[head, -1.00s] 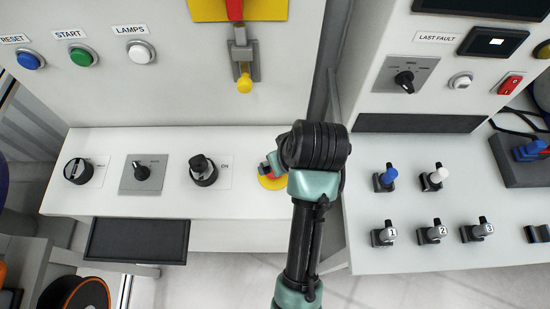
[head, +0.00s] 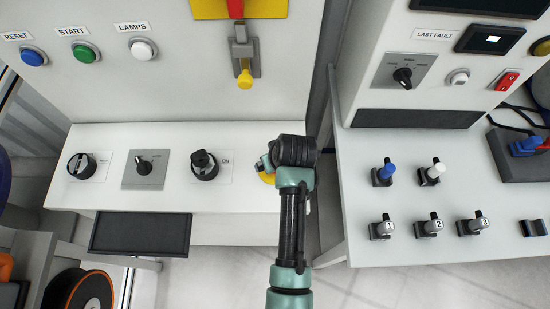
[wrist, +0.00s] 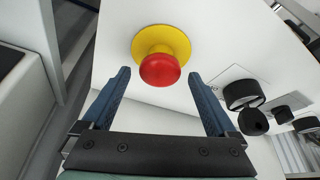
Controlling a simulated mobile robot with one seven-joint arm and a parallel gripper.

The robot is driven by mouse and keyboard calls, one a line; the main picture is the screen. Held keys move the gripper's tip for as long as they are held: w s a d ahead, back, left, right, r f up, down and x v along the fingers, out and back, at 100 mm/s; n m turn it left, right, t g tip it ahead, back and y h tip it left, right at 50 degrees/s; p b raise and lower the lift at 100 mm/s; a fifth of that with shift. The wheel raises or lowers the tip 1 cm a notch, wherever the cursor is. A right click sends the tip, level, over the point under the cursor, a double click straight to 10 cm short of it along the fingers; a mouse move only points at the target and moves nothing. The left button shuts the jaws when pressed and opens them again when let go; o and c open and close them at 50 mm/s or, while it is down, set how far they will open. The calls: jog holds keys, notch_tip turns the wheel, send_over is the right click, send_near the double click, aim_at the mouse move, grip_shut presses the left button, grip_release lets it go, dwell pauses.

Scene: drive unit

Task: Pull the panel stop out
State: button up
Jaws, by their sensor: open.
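The panel stop is a red mushroom button (wrist: 160,70) on a yellow round base (wrist: 176,38), set in the white panel ledge. In the wrist view it lies ahead of my gripper (wrist: 160,88), between the lines of the two blue fingers. The fingers are wide apart, with clear space on both sides of the red head, and do not touch it. In the head view my wrist hides the red button, and only part of the yellow base (head: 267,177) shows.
Black rotary switches (head: 203,165) sit left of the stop on the same ledge (head: 120,200). A yellow-tipped lever (head: 244,75) hangs above. A right-hand console (head: 430,240) carries several small toggles, with a gap between the two units.

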grip_shut()
dwell(0.3)
jog(key=shift+r+p, duration=0.9)
jog(key=shift+p, duration=0.05)
jog(key=shift+w, duration=0.1)
grip_release()
jog(key=b+v, duration=0.2)
jog(key=v, duration=1.1)
